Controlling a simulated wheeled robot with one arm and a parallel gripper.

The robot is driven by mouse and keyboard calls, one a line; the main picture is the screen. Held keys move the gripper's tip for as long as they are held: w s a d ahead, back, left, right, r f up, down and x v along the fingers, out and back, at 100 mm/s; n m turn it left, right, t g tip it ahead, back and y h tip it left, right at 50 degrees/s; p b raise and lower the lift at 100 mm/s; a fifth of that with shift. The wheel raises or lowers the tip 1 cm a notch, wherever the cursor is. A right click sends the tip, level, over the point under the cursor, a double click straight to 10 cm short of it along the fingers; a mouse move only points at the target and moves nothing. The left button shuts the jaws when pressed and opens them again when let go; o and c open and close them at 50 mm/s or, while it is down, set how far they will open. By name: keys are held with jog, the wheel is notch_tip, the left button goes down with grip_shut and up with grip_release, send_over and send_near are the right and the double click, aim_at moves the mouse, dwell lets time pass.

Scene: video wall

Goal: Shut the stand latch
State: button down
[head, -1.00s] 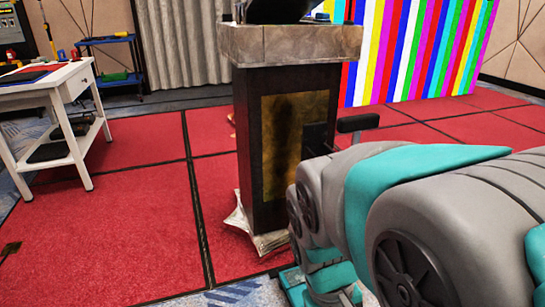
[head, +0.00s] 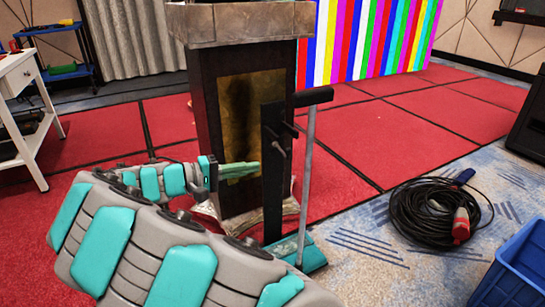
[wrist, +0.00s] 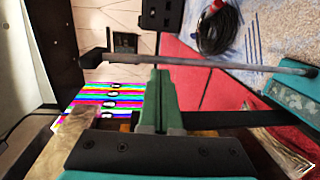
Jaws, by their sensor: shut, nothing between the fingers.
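A stand (head: 309,257) with a teal foot is in front of the lectern. It has a black upright plate (head: 273,205), a slim grey rod (head: 307,170) and a black bar (head: 313,97) at the rod's top. A small dark lever (head: 280,149) sticks out of the plate; I cannot tell whether the latch is shut. My gripper (head: 257,167) is shut and empty, with green fingers pointing right at the plate's left side. In the wrist view the shut fingers (wrist: 160,74) are in the middle, with the rod (wrist: 230,66) and teal foot (wrist: 300,100) beyond and right.
The lectern (head: 222,95) stands right behind the stand. A coiled black cable (head: 425,215) with a red plug lies on the carpet to the right, near a blue crate (head: 520,265). A white table (head: 15,75) is at the left. Red floor panels behind the stand are clear.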

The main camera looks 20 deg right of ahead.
aim_at(286, 152)
jog(key=w+a+f+n+t+h, duration=0.1)
jog(key=w+a+t, duration=0.1)
jog(key=w+a, duration=0.15)
jog(key=d, duration=0.4)
jog(key=w+d, duration=0.1)
jog(key=d, duration=0.8)
jog(key=shift+w+d+f+p, duration=0.15)
jog(key=shift+d+f+p, duration=0.05)
jog(key=shift+f+p, duration=0.2)
jog(key=shift+d, duration=0.1)
